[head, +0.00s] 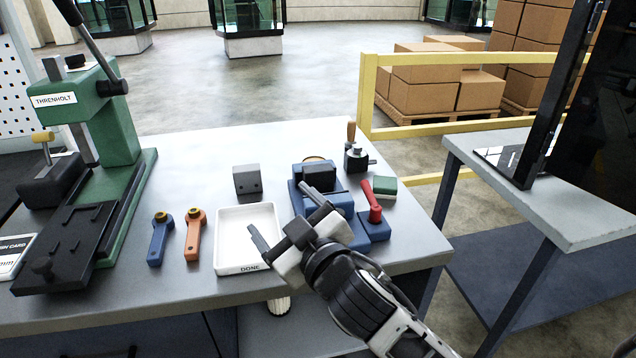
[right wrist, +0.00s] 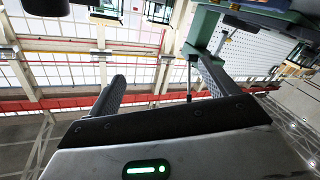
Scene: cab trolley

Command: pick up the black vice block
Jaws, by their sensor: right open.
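A dark grey-black block (head: 247,181) with two small holes in its face stands on the grey table, just behind the white tray; it looks like the black vice block. My right gripper (head: 287,217) is open and empty, over the right part of the tray and in front of the blue vice (head: 342,200). It is nearer the front edge than the block and to its right, apart from it. In the right wrist view the two fingers (right wrist: 160,90) stand wide apart with nothing between them, and the block does not show. My left gripper is not in view.
The white tray (head: 240,267) marked DONE looks empty. Blue (head: 160,240) and orange (head: 195,236) handled tools lie left of it. A green press (head: 110,130) stands at the left. A red-handled tool (head: 374,205) and green block (head: 385,186) are at the right. The table behind the block is clear.

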